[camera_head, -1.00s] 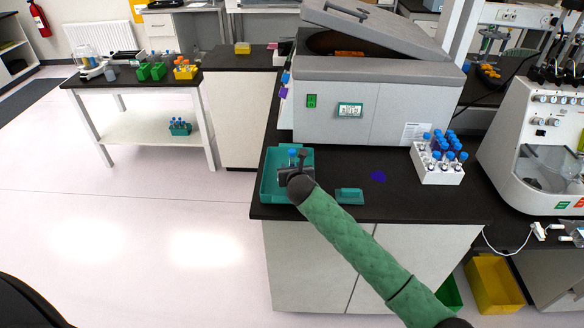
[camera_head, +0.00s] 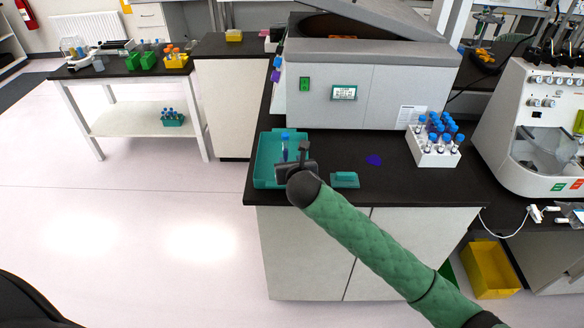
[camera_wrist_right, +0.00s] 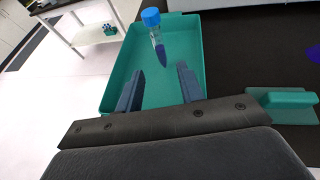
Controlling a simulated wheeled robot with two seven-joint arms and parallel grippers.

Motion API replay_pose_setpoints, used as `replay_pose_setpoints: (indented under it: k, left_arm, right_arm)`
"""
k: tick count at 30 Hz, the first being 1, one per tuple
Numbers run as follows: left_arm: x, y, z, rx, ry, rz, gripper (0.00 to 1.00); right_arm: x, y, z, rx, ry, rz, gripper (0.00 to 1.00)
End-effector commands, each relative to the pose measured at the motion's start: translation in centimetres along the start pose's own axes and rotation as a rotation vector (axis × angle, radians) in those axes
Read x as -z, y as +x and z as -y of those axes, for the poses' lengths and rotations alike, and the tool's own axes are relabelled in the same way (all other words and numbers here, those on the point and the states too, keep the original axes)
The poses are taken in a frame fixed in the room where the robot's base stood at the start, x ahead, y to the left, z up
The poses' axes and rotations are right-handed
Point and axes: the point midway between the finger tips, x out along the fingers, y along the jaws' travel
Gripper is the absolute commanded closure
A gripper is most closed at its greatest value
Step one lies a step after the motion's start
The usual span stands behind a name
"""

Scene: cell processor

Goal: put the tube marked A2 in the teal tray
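The teal tray (camera_head: 262,158) lies on the dark counter in front of the grey machine. A tube with a blue cap and dark purple contents (camera_head: 285,147) is inside the tray's outline, nearly upright. It also shows in the right wrist view (camera_wrist_right: 157,38), beyond the fingertips and apart from them, over the tray floor (camera_wrist_right: 185,42). Whether its tip touches the floor is hard to tell. No marking on it is readable. My right gripper (camera_wrist_right: 160,69) is open and empty, over the tray's near part. My left gripper is not in view.
A white rack (camera_head: 436,157) of several blue-capped tubes stands at the counter's right. A small teal block (camera_head: 345,180) and a purple patch (camera_head: 374,160) lie between rack and tray. The grey machine (camera_head: 370,85) with raised lid stands behind. A side table (camera_head: 125,68) is at left.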

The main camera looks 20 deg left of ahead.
Motion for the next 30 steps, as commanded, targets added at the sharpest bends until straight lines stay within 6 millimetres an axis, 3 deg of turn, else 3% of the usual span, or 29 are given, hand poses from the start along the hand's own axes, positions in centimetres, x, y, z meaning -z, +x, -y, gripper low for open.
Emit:
replay_pose_setpoints:
  k: [6, 23, 30]
  left_arm:
    - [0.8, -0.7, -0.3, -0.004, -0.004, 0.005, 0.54]
    - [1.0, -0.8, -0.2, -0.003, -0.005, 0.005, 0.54]
    - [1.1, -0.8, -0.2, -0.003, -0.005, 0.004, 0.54]
  right_arm:
    - [0.0, -1.7, 0.0, -0.001, 0.000, 0.000, 0.62]
    - [0.1, -2.0, 0.0, 0.000, 0.010, -0.002, 0.62]
    - [2.1, -3.7, 0.9, 0.018, 0.275, -0.047, 0.62]
